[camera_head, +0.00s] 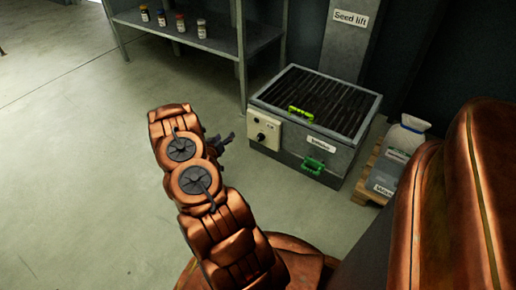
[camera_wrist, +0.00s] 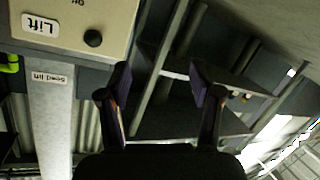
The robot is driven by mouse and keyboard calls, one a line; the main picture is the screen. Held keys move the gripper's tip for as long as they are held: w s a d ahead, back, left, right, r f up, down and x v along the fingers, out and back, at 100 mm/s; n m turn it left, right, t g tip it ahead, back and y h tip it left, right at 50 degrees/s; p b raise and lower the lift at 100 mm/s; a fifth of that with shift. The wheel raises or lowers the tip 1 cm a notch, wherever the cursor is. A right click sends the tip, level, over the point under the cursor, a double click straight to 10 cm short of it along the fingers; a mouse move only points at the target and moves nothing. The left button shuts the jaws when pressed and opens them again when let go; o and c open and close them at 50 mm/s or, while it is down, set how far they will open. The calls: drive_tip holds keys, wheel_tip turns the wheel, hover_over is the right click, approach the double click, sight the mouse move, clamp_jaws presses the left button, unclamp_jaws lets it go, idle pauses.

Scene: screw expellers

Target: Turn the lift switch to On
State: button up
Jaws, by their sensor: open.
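The lift switch is a round dark knob (camera_wrist: 93,38) on a beige panel (camera_wrist: 118,12) marked "Lift" in the wrist view. A partly cut-off marking shows near it; I cannot tell which way the knob points. In the head view the panel (camera_head: 274,131) is on the front left of a grey grated box, with the knob (camera_head: 261,137) small on it. My gripper (camera_head: 224,143) is left of the panel, apart from it. In the wrist view my gripper (camera_wrist: 160,86) is open and empty, with the knob up and left of its fingers.
The grey box (camera_head: 350,140) has a dark grate, a yellow-green handle (camera_head: 300,112) and a green handle (camera_head: 314,166). A "Seed lift" column (camera_head: 345,45) stands behind. A shelf (camera_head: 220,45) with several jars is at the back. A sack (camera_head: 405,135) is at right. Floor at left is clear.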

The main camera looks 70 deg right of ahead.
sight(259, 140)
drive_tip(key=s+d+f+g+h+b, duration=0.35)
drive_tip(key=s+f, duration=0.35)
drive_tip(key=s, duration=0.4)
drive_tip(key=shift+t+y, duration=0.25)
drive_tip(key=shift+y, duration=0.2)
drive_tip(key=d+b, duration=0.2)
drive_tip(key=d, duration=0.1)
drive_tip(key=s+d+b, duration=0.1)
drive_tip(key=d, duration=0.1)
drive_tip(key=shift+r, duration=0.1)
drive_tip(key=shift+d+r, duration=0.1)
drive_tip(key=shift+d, duration=0.7)
drive_tip(key=shift+c, duration=0.2)
drive_tip(key=c, duration=1.1)
